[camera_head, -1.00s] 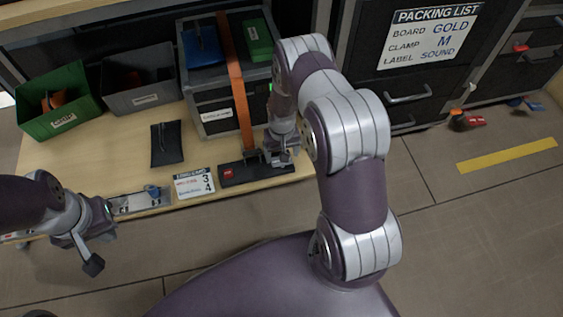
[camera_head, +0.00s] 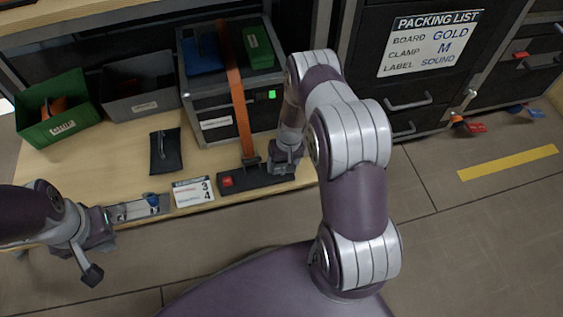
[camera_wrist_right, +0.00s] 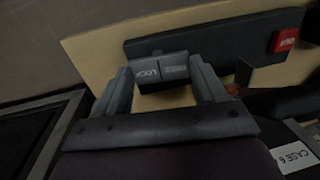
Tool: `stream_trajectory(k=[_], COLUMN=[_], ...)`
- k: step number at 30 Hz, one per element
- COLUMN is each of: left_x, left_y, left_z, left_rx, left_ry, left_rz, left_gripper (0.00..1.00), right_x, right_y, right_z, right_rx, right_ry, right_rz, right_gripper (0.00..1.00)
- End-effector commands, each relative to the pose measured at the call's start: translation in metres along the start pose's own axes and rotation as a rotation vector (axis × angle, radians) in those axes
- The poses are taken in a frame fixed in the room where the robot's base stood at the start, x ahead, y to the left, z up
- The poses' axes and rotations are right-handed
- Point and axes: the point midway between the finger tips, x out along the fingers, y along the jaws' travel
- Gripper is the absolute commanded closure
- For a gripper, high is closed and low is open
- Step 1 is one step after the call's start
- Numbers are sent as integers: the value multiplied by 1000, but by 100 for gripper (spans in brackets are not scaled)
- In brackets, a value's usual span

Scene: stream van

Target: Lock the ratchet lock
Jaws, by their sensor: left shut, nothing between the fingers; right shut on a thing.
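The ratchet base (camera_head: 258,178) is a dark bar at the front edge of the wooden bench, with a red button (camera_head: 227,182) at its left end. An orange strap (camera_head: 238,95) runs over the dark case (camera_head: 212,100) down to it. My right gripper (camera_head: 285,168) is at the bar's right end. In the right wrist view its fingers (camera_wrist_right: 161,72) are shut on the grey lock tab (camera_wrist_right: 160,66), which bears the word LOCK. The base (camera_wrist_right: 215,42) and red button (camera_wrist_right: 288,40) also show there. My left gripper (camera_head: 97,238) is shut and empty in front of the bench's left end.
A card with numbers (camera_head: 193,191) and a small metal device (camera_head: 135,207) lie left of the base. Dark drawers (camera_head: 408,95) stand at the right.

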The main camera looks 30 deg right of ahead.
Motion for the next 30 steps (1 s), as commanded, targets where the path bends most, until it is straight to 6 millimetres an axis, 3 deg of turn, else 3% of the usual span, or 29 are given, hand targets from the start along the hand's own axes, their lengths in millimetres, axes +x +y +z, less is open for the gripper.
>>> stream_trajectory(k=[4,15,16,25,30], left_x=[16,16,16,14,-9], left_y=[0,0,0,0,0], left_z=[2,2,2,2,-1], left_rx=[0,0,0,0,0], left_ry=[-1,0,0,0,0], left_rz=[0,0,0,0,0], left_gripper=[100,100,100,100,100], right_x=[6,1,1,-1,-35], right_y=[6,5,5,5,7], right_z=[1,1,1,0,0], right_rx=[7,-1,-1,-1,0], right_ry=[-1,2,2,4,7], right_rz=[-93,-128,-128,-127,-126], right_gripper=[60,60,20,19,19])
